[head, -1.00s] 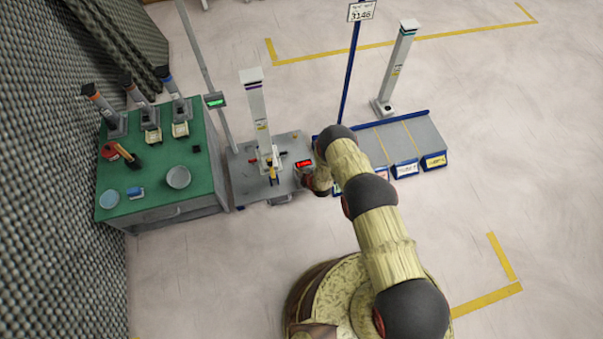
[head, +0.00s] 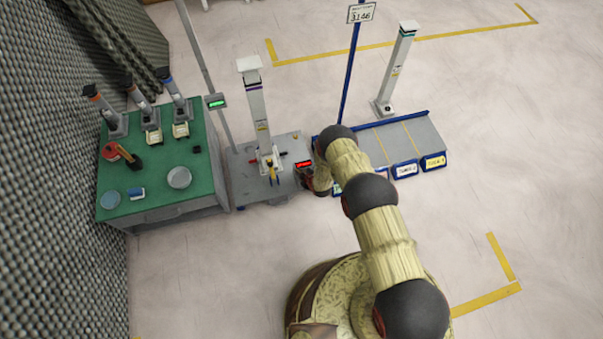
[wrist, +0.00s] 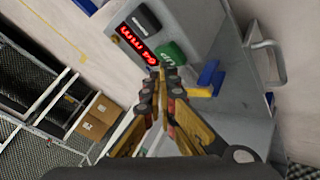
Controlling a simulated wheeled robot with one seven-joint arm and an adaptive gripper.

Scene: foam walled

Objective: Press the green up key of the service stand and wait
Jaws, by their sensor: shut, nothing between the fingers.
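The service stand (head: 239,190) is a grey bench with a white column (head: 257,112) on it. Its green up key (wrist: 171,54) shows in the wrist view, beside a red-lit display (wrist: 136,46) and a dark grey key (wrist: 146,18). My gripper (wrist: 157,76) is shut and empty, its fingertips right by the lower left edge of the green key. I cannot tell whether they touch it. In the head view my arm hides the keys; the red display (head: 303,164) shows near the bench's right side.
A green table (head: 150,188) with several tools and dishes stands left, near the foam wall (head: 60,200). A blue-edged grey platform (head: 420,130) with another white column (head: 395,70) lies right. A thin post with a green display (head: 215,101) stands behind. Floor at the right is clear.

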